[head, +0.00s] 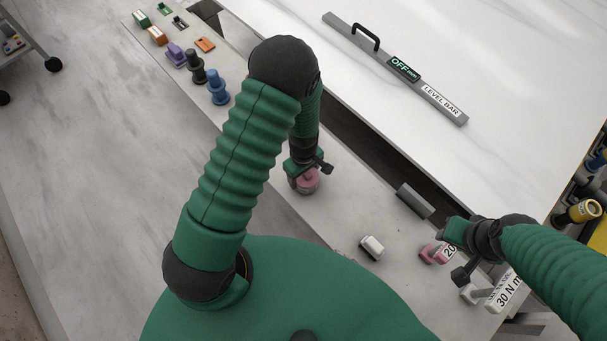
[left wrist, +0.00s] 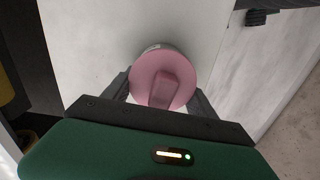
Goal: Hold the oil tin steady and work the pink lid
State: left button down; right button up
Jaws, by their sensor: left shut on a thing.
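The oil tin (head: 304,190) stands on the light slab strip in the middle of the head view, mostly under my left gripper (head: 307,176). Its round pink lid (head: 309,181) faces up. In the left wrist view the pink lid (left wrist: 148,72) has a raised ridge across it, and a little of the grey tin (left wrist: 154,47) shows behind its edge. The fingers of my left gripper (left wrist: 162,92) are shut on the lid from both sides.
A pink piece marked 20 (head: 434,252) is beside my right gripper. A white block (head: 372,247) and a grey block (head: 414,200) lie between the arms. Blue (head: 217,88) and purple (head: 175,54) pieces stand at the far left. A level bar (head: 395,68) lies on the white slab.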

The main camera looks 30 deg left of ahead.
aim_at(302, 181)
pick_arm(q)
jog(key=shift+s+f, duration=0.1)
dwell(0.3)
jog(key=shift+c, duration=1)
grip_release()
notch_tip(302, 181, up, 12)
jog(key=s+d+r+m+t, duration=0.1)
jog(key=s+r+m+t, duration=0.1)
jog(key=s+r+m, duration=0.4)
notch_tip(302, 181, up, 3)
jog(key=m, duration=0.7)
jog(key=shift+r+t, duration=0.15)
jog(key=shift+t, duration=0.15)
